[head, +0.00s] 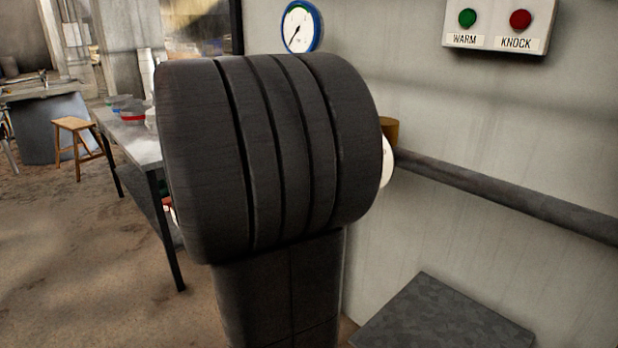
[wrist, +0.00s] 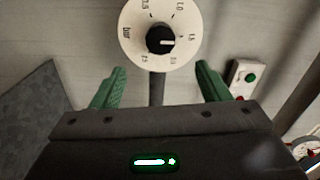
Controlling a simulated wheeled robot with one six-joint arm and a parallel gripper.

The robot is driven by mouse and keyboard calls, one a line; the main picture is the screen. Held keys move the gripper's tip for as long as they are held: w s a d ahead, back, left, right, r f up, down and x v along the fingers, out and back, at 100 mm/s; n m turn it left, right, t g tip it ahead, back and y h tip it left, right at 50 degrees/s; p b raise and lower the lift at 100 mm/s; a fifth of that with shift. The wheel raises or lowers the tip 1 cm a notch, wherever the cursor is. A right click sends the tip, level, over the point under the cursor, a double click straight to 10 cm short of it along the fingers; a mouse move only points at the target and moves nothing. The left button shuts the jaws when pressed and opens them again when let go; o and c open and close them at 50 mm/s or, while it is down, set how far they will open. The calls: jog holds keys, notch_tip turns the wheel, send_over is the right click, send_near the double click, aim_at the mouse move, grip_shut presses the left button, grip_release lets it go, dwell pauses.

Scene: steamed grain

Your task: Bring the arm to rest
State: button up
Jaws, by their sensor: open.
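My gripper (wrist: 160,88) shows in the wrist view with its two green fingers spread apart and nothing between them. A round white dial (wrist: 138,22) with a black knob (wrist: 160,40) is on the wall just beyond the fingertips. The dial is marked in bar, and the knob's white line points right. In the head view my dark arm fills the middle and hides my gripper. A white edge (head: 386,160) that may be the same dial shows behind the arm's right side.
A panel (head: 497,24) has a green WARM button (head: 467,18) and a red KNOCK button (head: 520,20). A blue-rimmed gauge (head: 301,26) is on the wall. A grey pipe (head: 500,190) runs along it. A metal table (head: 135,140) and a wooden stool (head: 80,140) stand left. A grey slab (head: 445,318) lies lower right.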

jog(key=shift+w+d, duration=0.1)
jog(key=x, duration=1.3)
jog(key=shift+w+d, duration=0.2)
